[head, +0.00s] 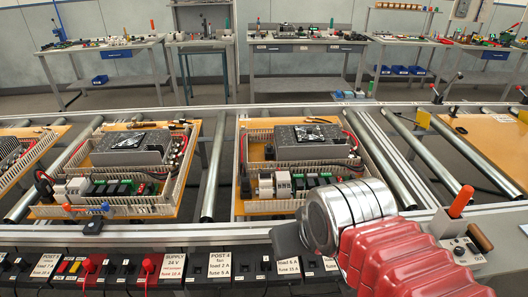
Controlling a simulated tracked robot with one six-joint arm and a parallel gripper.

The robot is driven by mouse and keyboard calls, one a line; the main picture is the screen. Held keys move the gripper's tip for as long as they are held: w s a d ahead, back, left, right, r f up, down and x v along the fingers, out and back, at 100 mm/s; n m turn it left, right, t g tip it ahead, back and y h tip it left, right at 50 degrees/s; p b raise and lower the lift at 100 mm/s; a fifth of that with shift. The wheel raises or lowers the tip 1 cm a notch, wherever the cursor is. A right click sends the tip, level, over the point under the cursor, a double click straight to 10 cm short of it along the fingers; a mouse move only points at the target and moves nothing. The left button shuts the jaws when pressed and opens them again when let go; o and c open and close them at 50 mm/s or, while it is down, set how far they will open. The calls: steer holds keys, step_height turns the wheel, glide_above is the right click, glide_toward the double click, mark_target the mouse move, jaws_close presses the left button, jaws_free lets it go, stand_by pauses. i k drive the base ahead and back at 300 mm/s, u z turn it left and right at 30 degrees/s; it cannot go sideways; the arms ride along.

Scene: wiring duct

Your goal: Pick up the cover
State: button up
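Two orange-edged panels lie on the roller line, one at the centre (238,204) and one to its left (186,183). Pale slotted wiring duct (275,206) runs around the centre panel's edges; similar duct (105,211) edges the left panel. I cannot pick out a loose duct cover with certainty. My arm, with a silver joint and red ribbed sleeve, enters at the lower right and hides the centre panel's front right corner. My gripper's fingers do not show.
Metal rollers (212,180) separate the panels. A labelled front ledge (215,262) carries red plugs. A control box (455,235) with an orange-red handle stands at right. Another orange board (490,140) lies at far right. Workbenches (305,45) stand behind, across open floor.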

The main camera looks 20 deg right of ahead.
mark_target(268, 150)
steer(key=z, duration=0.05)
steer(key=i, duration=0.95)
steer(key=u, duration=0.05)
